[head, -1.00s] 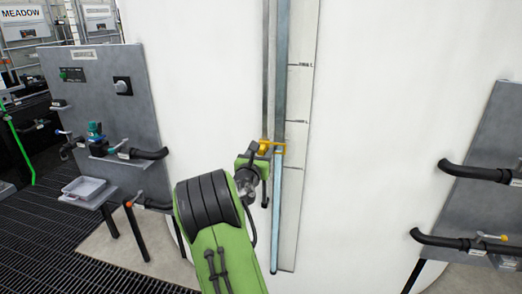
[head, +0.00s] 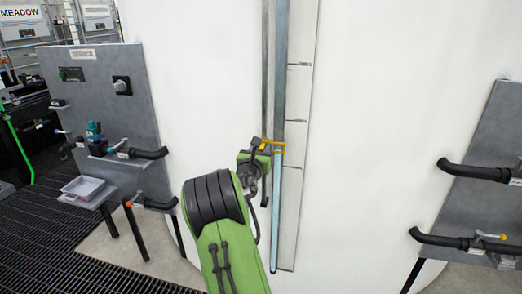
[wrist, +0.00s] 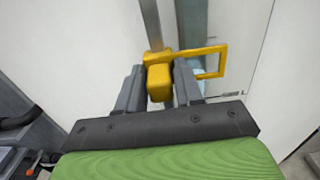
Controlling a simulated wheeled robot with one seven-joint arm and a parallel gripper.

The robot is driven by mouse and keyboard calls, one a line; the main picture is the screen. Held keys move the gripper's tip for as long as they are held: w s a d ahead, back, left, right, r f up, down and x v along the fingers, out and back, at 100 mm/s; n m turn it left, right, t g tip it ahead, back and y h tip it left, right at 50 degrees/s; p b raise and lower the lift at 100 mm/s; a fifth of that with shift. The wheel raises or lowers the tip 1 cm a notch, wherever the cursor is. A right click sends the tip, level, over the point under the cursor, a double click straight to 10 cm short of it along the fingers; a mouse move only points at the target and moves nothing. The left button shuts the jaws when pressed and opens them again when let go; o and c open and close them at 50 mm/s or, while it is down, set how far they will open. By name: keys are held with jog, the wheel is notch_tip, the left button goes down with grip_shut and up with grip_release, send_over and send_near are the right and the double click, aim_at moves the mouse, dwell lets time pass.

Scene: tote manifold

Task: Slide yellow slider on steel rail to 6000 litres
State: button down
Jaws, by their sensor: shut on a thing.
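The yellow slider (head: 279,143) sits on the narrow steel rail (head: 267,70) on the front of the white tank. Its open rectangular pointer reaches right across the sight tube (head: 276,215), near the top of the light blue part. My gripper (head: 263,146) is shut on the slider's block. In the wrist view the yellow slider (wrist: 158,82) is between the two grey fingers, with its pointer frame to the right.
The white tank (head: 390,90) fills the middle. A grey panel (head: 110,95) with pipes, valves and a tray (head: 88,190) stands at left. Another grey panel (head: 490,150) with black pipes stands at right. Dark grating (head: 50,240) covers the floor at lower left.

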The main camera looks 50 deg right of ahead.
aim_at(264, 120)
notch_tip(264, 120, up, 9)
jog(key=p, duration=0.9)
jog(key=shift+f, duration=0.1)
jog(key=c, duration=0.9)
grip_release()
jog(key=shift+f, duration=0.1)
jog(key=b+v, duration=0.2)
jog(key=v, duration=1.3)
jog(key=shift+s+a, duration=0.2)
jog(key=shift+a, duration=0.15)
